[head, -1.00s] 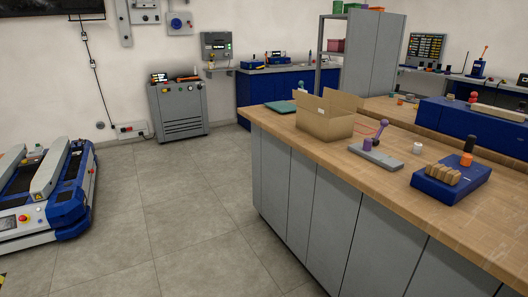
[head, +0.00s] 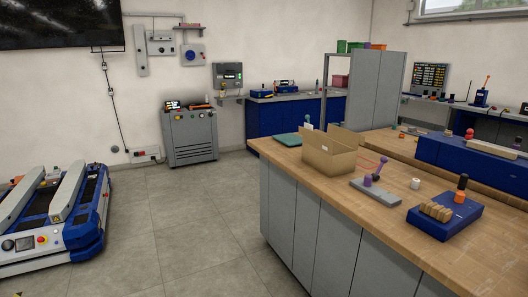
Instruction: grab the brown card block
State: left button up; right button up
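Which block the task means, I cannot tell. An open brown cardboard box (head: 325,157) stands on the bench to the left. Neither of my grippers shows in the head view.
The wooden bench top (head: 340,194) has grey cabinets below. A grey plate with a purple post (head: 367,182) and a white cylinder (head: 415,183) lie left of the blocks. A blue-and-white lift cart (head: 70,225) stands left. The tiled floor (head: 185,215) between is clear.

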aim_at(441, 213)
jog(key=i+z, duration=0.1)
jog(key=z, duration=1.35)
jog(key=j+z, duration=0.35)
jog(key=i+j+z, duration=0.1)
jog(key=z, duration=0.3)
jog(key=j+z, duration=0.6)
jog(key=j, duration=0.2)
jog(key=k+j+z, duration=0.25)
jog(key=j, duration=0.15)
jog(key=i, duration=0.1)
